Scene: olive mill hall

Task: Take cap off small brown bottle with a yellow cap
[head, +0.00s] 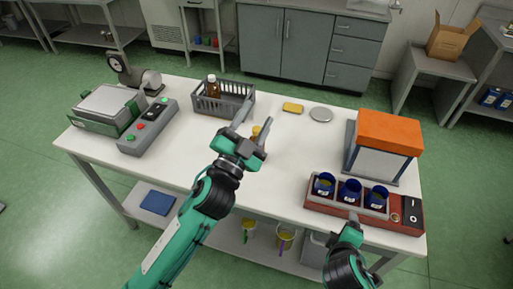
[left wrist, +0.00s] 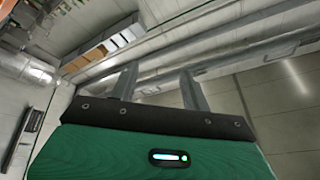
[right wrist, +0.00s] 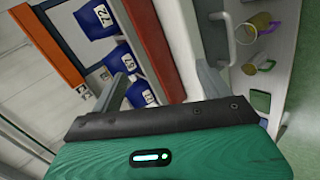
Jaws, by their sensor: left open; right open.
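A small thing with a yellow top (head: 256,130) stands on the white table just behind my left gripper. It looks like the yellow-capped bottle, but the gripper hides most of it, and I cannot see its brown body clearly. My left gripper (head: 258,116) is open and above the table in front of it, fingers pointing up and away. The left wrist view shows only ceiling and wall between the fingers (left wrist: 160,80). My right gripper (head: 352,217) is open and empty at the table's front right edge, by the cup rack.
A grey basket (head: 237,105) holds a brown bottle with a white cap (head: 212,86). A yellow block (head: 293,107) and a round grey disc (head: 321,114) lie right of it. A red rack (head: 325,207) holds blue cups, before an orange-topped box (head: 388,132). A button box (head: 148,126) stands left.

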